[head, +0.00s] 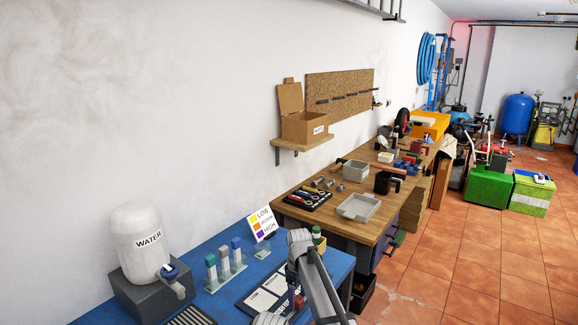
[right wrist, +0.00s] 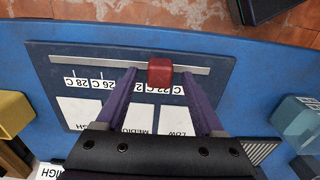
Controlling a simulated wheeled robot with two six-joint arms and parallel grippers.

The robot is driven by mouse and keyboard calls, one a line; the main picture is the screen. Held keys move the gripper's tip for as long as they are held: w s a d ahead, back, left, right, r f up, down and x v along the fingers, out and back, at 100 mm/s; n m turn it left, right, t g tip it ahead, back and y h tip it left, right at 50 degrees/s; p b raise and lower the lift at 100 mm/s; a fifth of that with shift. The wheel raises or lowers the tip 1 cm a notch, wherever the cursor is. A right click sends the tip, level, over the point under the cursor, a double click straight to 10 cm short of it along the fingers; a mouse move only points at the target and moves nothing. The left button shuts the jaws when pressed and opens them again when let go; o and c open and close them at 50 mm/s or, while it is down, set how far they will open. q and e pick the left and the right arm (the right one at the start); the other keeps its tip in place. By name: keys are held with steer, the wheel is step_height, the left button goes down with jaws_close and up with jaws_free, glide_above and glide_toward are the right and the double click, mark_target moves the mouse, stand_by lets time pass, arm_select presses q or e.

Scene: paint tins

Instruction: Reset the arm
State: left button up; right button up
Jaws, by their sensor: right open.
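My right gripper (right wrist: 159,76) is open in the right wrist view, with one purple finger on each side of a red block (right wrist: 160,71). Gaps show between the block and both fingers; the height of the tips above it is hard to tell. The block sits on a grey rail (right wrist: 95,61) of a dark board (right wrist: 48,85) marked with temperatures and LOW, MEDIUM and HIGH fields. In the head view my right arm (head: 318,285) reaches over the board (head: 255,300) at the bottom, and the red block (head: 299,302) shows beside it. My left gripper is not in view.
The blue table (head: 222,247) holds a white WATER tank (head: 137,240), a rack of capped vials (head: 226,262) and a LOW-to-HIGH colour sign (head: 262,223). A wooden workbench (head: 330,222) with tools and trays stands beyond. The tiled floor (head: 460,265) at right is mostly clear.

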steer(key=shift+f+b, duration=0.45)
steer(key=shift+f, duration=0.5)
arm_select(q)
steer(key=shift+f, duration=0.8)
arm_select(e)
steer(key=shift+s+a+r, duration=0.1)
steer(key=shift+s+r, duration=0.05)
